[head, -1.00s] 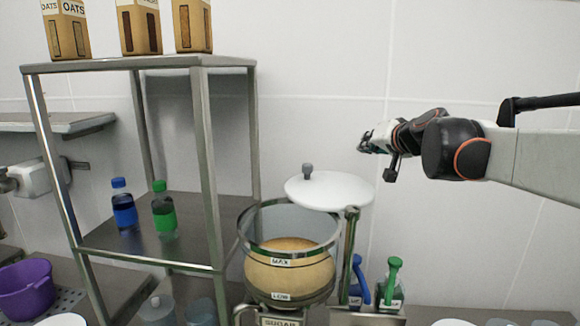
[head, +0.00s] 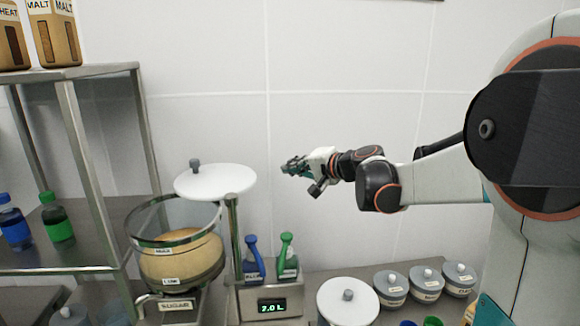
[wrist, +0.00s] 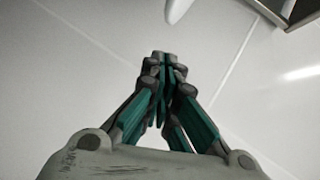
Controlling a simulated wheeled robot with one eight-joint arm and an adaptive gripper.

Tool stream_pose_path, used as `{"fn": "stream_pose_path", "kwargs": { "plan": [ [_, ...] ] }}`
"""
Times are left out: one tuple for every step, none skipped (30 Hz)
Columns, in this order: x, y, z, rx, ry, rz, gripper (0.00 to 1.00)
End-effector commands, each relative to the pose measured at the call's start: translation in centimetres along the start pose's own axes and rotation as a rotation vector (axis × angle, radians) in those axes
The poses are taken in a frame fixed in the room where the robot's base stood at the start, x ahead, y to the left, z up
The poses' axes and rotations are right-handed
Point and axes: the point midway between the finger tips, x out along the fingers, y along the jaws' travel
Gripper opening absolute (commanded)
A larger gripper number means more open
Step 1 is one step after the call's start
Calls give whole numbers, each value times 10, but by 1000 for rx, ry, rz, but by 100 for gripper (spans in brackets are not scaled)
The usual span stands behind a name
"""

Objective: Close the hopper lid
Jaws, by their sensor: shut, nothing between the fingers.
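The hopper (head: 180,258) is a clear round bowl with tan powder in it, standing at the left of the head view. Its white round lid (head: 225,180) with a grey knob (head: 195,163) sits above and to the right of the bowl, swung aside on a metal post (head: 234,225). Most of the bowl's mouth is uncovered. My gripper (head: 288,167) is shut and empty, to the right of the lid and apart from it, at about its height. In the wrist view the gripper fingertips (wrist: 163,62) are together, and a white piece shows at the top edge.
A metal shelf (head: 100,70) with bags and bottles stands left of the hopper. Several lidded jars (head: 428,283) and a larger white lid (head: 347,302) are at lower right.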

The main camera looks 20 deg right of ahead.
Motion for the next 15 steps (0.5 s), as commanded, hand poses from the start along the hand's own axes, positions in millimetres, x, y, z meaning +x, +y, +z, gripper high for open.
{"fn": "stream_pose_path", "kwargs": {
  "plan": [
    [12, -1, 1, -1, -2, -1, 0],
    [18, -1, 1, 0, -2, -1, 0],
    [26, -1, 0, 0, -2, -1, 0],
    [32, -1, 1, -1, -2, -1, 0],
    [38, -1, 1, -2, -2, -1, 0],
    [45, -1, 0, -2, -2, 0, 0],
    [51, -1, 1, -2, -2, 0, 0],
    [56, -1, 1, -2, -2, 0, 0],
    [62, -1, 3, -1, -2, 0, 0],
    [65, -1, 8, -1, -2, -1, 0],
    [68, -1, 11, -1, -2, -1, 0],
    [72, -1, 15, -2, -2, -1, 0],
    [74, -1, 18, -2, -1, -1, 0],
    [76, -1, 20, -2, -1, 0, 0],
    [79, -1, 22, -1, -1, 0, 0]
  ]
}}
